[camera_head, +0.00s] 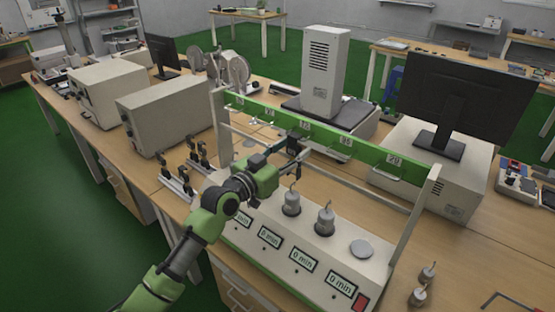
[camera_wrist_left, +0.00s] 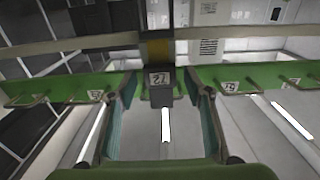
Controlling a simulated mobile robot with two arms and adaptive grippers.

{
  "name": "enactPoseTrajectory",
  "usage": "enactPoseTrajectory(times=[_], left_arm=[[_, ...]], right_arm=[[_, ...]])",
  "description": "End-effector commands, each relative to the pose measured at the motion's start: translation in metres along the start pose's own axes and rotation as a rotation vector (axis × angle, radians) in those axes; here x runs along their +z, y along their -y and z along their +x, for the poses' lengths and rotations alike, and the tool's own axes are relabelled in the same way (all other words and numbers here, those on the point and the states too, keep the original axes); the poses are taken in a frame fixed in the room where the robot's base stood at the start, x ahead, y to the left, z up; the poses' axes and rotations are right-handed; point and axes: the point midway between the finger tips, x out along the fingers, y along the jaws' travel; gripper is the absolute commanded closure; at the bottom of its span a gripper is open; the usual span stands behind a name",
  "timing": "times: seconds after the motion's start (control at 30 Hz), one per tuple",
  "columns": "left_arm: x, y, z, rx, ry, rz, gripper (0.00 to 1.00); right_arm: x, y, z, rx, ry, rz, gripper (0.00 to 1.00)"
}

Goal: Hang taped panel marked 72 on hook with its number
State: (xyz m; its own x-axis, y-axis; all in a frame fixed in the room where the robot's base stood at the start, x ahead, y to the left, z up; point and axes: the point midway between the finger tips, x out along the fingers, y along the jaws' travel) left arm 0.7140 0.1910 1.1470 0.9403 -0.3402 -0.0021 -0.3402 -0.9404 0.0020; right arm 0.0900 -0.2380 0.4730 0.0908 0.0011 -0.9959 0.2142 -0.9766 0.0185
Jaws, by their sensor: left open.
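The green rail (camera_head: 365,152) stands across the white test stand, with several numbered labels and wire hooks. My left gripper (camera_head: 290,148) reaches the rail near its middle label (camera_head: 305,126). In the left wrist view, a small dark panel (camera_wrist_left: 160,97) with a yellow tape strip (camera_wrist_left: 157,48) and a number tag, seemingly 72 upside down, is at the rail between my open fingers (camera_wrist_left: 163,105). A gap shows on each side of it. The hook behind the panel is hidden, so I cannot tell how it sits there. My right gripper is not in view.
Metal weights (camera_head: 325,220) hang or stand over the stand's base, which carries several "0 min" displays (camera_head: 340,285). Dark clip-like fixtures (camera_head: 178,180) stand left of my arm. A monitor (camera_head: 462,100) is behind the rail at the right; a white tower (camera_head: 325,72) stands behind its middle.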

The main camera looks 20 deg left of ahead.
Motion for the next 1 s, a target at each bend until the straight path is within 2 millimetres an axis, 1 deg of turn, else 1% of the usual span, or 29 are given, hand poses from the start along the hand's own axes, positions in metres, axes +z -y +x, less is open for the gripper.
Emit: enactPoseTrajectory(times=[0.3, 0.4, 0.5, 0.6, 0.7, 0.87, 0.97, 1.0], left_arm=[[0.001, 0.000, -0.063, 0.000, 0.002, 0.004, 0.54], [0.000, -0.001, -0.080, 0.001, 0.001, 0.004, 0.54], [0.001, 0.000, -0.093, 0.000, 0.001, 0.003, 0.54], [-0.001, 0.000, -0.102, 0.000, -0.001, 0.002, 0.54], [-0.001, 0.000, -0.106, 0.000, -0.002, 0.002, 0.54], [0.001, -0.002, -0.109, 0.002, 0.004, 0.001, 0.54], [0.019, -0.013, -0.114, 0.011, 0.057, 0.001, 0.54], [0.033, -0.021, -0.118, 0.017, 0.100, 0.001, 0.54]], right_arm=[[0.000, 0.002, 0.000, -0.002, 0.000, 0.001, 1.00], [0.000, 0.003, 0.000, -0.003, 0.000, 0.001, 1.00], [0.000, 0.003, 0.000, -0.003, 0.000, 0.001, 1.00], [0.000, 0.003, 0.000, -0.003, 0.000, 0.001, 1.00], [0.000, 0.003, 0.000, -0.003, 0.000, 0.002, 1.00], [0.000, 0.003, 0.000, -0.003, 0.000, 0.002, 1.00], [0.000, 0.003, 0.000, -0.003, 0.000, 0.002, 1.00], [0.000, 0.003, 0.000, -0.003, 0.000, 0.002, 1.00]])
